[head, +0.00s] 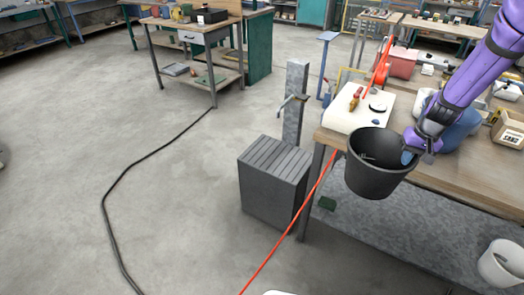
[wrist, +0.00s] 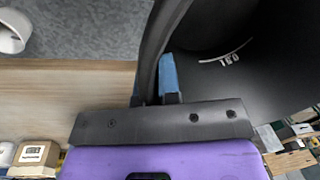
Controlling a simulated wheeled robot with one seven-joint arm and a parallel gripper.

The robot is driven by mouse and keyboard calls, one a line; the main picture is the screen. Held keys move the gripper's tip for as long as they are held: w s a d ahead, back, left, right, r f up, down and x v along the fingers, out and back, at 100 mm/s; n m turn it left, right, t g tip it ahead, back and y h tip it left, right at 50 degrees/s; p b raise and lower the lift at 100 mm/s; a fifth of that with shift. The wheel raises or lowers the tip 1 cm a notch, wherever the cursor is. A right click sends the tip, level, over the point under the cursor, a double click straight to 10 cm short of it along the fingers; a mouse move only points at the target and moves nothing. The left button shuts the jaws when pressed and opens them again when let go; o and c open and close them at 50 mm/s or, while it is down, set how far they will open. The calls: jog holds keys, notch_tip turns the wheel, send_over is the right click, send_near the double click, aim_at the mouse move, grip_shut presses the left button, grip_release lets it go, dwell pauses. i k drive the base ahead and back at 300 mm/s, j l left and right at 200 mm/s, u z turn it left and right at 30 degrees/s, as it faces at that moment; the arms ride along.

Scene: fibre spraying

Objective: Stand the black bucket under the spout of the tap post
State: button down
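The black bucket (head: 375,175) hangs upright in the air at the front-left corner of the workbench. My gripper (head: 410,154) is shut on the right side of its rim. In the wrist view, the bucket's dark inside with pale markings (wrist: 250,70) fills the upper right, and its wall runs between my fingers (wrist: 158,85), one with a blue pad. The tap post (head: 297,95) is a grey upright left of the bucket. Its spout (head: 290,102) points down and left above a grey slatted block (head: 272,180). Nothing stands on the block.
The wooden workbench (head: 450,172) carries a white canister (head: 352,112), a blue object and boxes. A black hose (head: 115,190) lies at left. A white bucket (head: 503,264) is at lower right. The left floor is open.

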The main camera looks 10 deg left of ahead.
aim_at(276, 158)
jog(key=i+j+u, duration=0.15)
jog(key=i+j, duration=0.2)
jog(key=j, duration=0.3)
jog(key=i+j+u, duration=0.15)
jog(key=i+j, duration=0.25)
jog(key=j, duration=0.2)
jog(key=i+j+u, duration=0.2)
jog(key=i+j, duration=0.2)
jog(key=j, duration=0.15)
jog(key=i, duration=0.5)
